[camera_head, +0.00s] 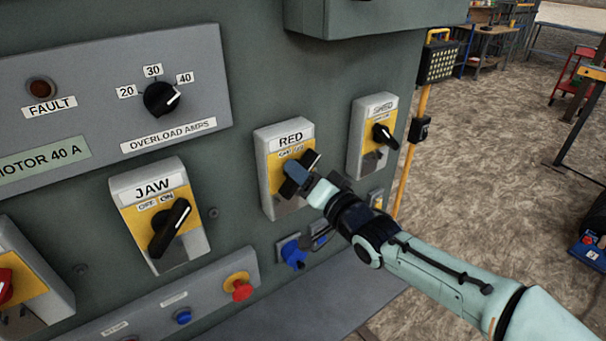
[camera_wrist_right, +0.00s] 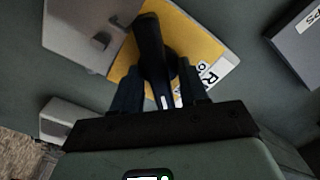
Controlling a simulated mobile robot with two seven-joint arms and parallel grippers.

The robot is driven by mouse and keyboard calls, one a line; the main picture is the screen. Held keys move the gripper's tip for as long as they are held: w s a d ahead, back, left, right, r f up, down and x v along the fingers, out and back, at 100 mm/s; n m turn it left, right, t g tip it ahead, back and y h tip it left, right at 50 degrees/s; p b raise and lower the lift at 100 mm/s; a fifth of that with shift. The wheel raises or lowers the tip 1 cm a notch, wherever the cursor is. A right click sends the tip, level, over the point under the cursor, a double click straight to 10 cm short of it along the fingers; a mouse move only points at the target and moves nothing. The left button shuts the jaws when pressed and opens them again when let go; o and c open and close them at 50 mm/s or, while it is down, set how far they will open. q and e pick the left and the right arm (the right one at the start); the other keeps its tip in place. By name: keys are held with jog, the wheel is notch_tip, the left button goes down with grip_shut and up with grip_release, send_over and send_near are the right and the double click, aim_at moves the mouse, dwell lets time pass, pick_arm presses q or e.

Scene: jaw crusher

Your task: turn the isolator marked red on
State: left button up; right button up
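The isolator marked RED (camera_head: 271,172) is a grey box with a yellow plate and a black rotary handle, on the green panel. My right gripper (camera_head: 304,178) is at this handle and hides part of it and of its ON/OFF lettering. In the right wrist view the black handle (camera_wrist_right: 150,45) runs between the two dark fingers of the gripper (camera_wrist_right: 160,92), one finger on each side. The fingers look spread, with narrow gaps to the handle; contact is not clear. The yellow plate (camera_wrist_right: 203,45) shows behind. My left gripper is not in view.
Below are a red push button (camera_head: 238,288) and a blue socket (camera_head: 293,253). An overhanging grey box (camera_head: 370,15) is above. A yellow post (camera_head: 412,155) stands right of the panel.

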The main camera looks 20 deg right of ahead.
jog(key=shift+s, duration=0.15)
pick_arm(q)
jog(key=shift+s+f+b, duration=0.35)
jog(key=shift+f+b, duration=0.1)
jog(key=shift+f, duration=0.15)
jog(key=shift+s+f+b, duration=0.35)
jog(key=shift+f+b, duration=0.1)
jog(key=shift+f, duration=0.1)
pick_arm(e)
jog(key=v, duration=1.3)
